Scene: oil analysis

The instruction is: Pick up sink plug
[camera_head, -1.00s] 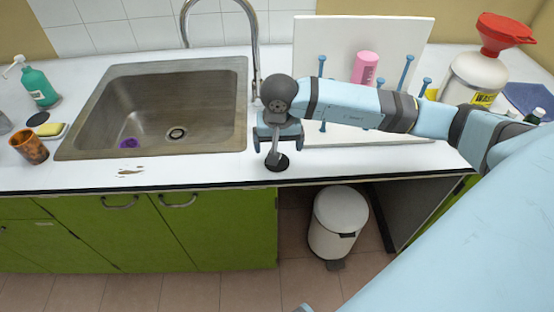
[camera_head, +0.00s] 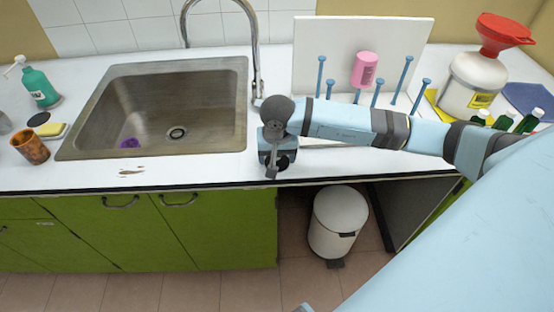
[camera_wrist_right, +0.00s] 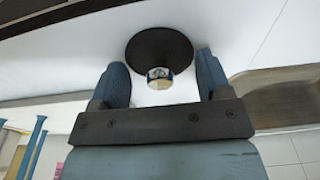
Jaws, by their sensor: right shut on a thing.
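The sink plug (camera_wrist_right: 150,47) is a black disc with a shiny metal knob on its face. In the wrist view it lies between the fingertips of my right gripper (camera_wrist_right: 161,65), which is shut on it, with the knob toward the camera. In the head view my right gripper (camera_head: 276,163) points down over the counter's front edge strip, right of the sink, and partly hides the plug (camera_head: 287,162). I cannot tell whether the plug touches the counter. My left gripper is not in view.
The steel sink (camera_head: 100,103) with a drain and a purple item is left of my gripper. A white pegboard (camera_head: 340,40) stands behind my right arm. A waste canister with a red funnel (camera_head: 505,33) is at right. A white bin (camera_head: 337,220) stands below.

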